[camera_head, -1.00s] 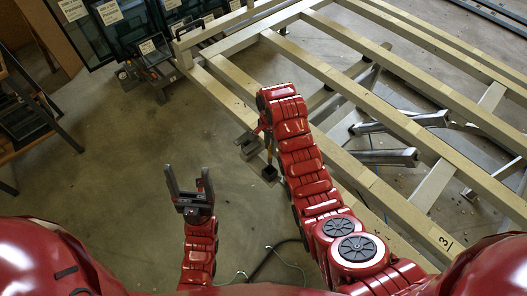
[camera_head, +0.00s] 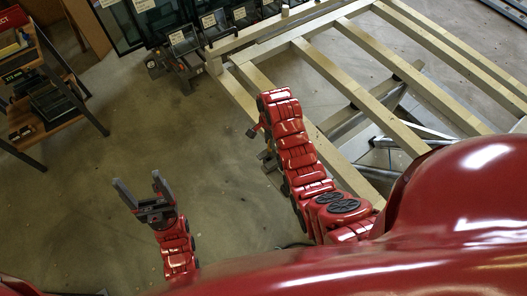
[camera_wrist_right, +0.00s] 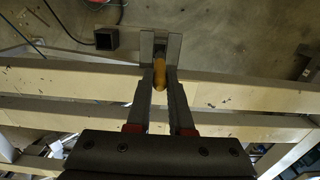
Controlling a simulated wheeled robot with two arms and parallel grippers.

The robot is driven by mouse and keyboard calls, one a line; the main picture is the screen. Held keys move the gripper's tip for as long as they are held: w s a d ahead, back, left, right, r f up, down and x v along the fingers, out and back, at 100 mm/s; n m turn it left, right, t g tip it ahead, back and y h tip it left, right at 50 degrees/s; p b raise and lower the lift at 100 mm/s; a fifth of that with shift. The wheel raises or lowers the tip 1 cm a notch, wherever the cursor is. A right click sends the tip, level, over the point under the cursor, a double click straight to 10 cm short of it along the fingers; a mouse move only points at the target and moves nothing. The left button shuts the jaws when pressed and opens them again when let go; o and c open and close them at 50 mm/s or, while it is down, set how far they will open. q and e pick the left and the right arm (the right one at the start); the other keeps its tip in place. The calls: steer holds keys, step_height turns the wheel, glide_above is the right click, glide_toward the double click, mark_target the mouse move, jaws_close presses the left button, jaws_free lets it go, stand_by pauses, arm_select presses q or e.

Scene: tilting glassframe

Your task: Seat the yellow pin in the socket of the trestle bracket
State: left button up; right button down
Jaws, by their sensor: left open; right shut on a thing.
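The yellow pin (camera_wrist_right: 160,72) is held between the fingers of my right gripper (camera_wrist_right: 161,40) in the right wrist view. The dark square socket (camera_wrist_right: 106,38) of the bracket lies to the left of the fingers in that view, apart from the pin. In the head view my right gripper (camera_head: 253,131) shows only as a small dark end beside its red wrist, and the pin cannot be made out. The grey bracket (camera_head: 267,156) is partly hidden behind my right arm. My left gripper (camera_head: 138,182) is open and empty over the floor at the left.
A pale wooden frame of long beams (camera_head: 353,91) stands at the right, and its beams cross the wrist view (camera_wrist_right: 240,95). Dark glass panels (camera_head: 118,22) stand at the back. The floor (camera_head: 140,130) between is clear.

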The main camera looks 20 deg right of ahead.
mark_target(270, 150)
step_height(270, 150, down, 7)
steer(key=shift+b, duration=1.1)
steer(key=shift+r, duration=0.1)
steer(key=c, duration=1.2)
jaws_free()
steer(key=shift+f, duration=0.2)
steer(key=shift+c, duration=0.2)
steer(key=o, duration=0.4)
steer(key=shift+o, duration=0.2)
steer(key=shift+r, duration=0.1)
